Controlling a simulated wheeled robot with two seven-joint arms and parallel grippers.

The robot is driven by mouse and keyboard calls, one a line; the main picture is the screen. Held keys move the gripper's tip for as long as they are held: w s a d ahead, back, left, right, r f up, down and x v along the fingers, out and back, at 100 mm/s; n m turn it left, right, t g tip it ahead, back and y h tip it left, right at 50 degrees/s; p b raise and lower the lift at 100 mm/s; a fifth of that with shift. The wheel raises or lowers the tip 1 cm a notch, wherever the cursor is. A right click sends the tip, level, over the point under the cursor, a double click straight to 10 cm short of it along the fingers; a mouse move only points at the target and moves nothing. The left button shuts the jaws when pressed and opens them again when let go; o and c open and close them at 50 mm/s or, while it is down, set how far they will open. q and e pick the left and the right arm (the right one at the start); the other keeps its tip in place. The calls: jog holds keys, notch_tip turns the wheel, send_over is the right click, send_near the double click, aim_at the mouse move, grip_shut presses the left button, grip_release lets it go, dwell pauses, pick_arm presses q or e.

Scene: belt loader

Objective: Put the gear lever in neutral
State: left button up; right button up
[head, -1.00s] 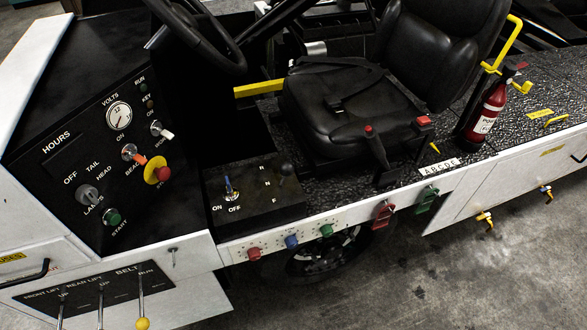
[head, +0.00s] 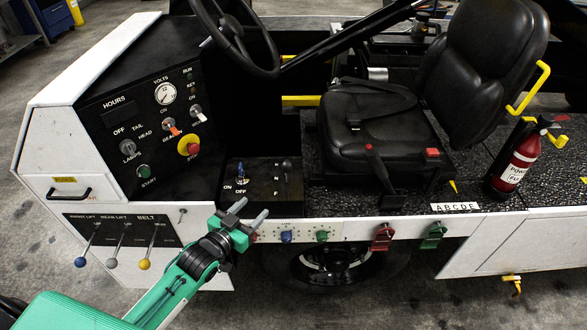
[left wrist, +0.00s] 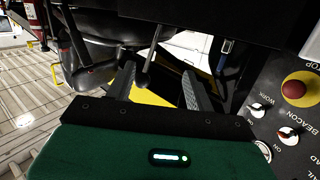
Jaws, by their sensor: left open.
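The gear lever (head: 286,166) is a dark stick with a round black knob. It stands on the black control box (head: 262,196) left of the seat, beside small white letters. I cannot tell which letter it is at. My left gripper (head: 250,211) is open and empty, in front of and below the box on the near side, apart from the lever. In the left wrist view the lever's knob (left wrist: 142,80) shows ahead, in line with the gap between the two fingers (left wrist: 158,82), nearer the left one. My right gripper is not in view.
A blue on/off switch (head: 240,173) stands left of the lever on the same box. The steering wheel (head: 236,35) hangs above and behind. The seat (head: 375,130) is to the right. Coloured knobs (head: 287,236) line the white sill, close to my left gripper.

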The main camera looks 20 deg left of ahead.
pick_arm(q)
jog(key=t+h, duration=0.1)
send_near(282, 170)
jog(key=s, duration=0.2)
jog(key=shift+m, duration=0.3)
jog(key=p+x, duration=0.4)
jog(key=x, duration=0.9)
jog(key=shift+w, duration=0.45)
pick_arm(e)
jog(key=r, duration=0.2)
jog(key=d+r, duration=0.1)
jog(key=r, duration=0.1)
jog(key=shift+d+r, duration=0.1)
pick_arm(q)
jog(key=shift+a, duration=0.1)
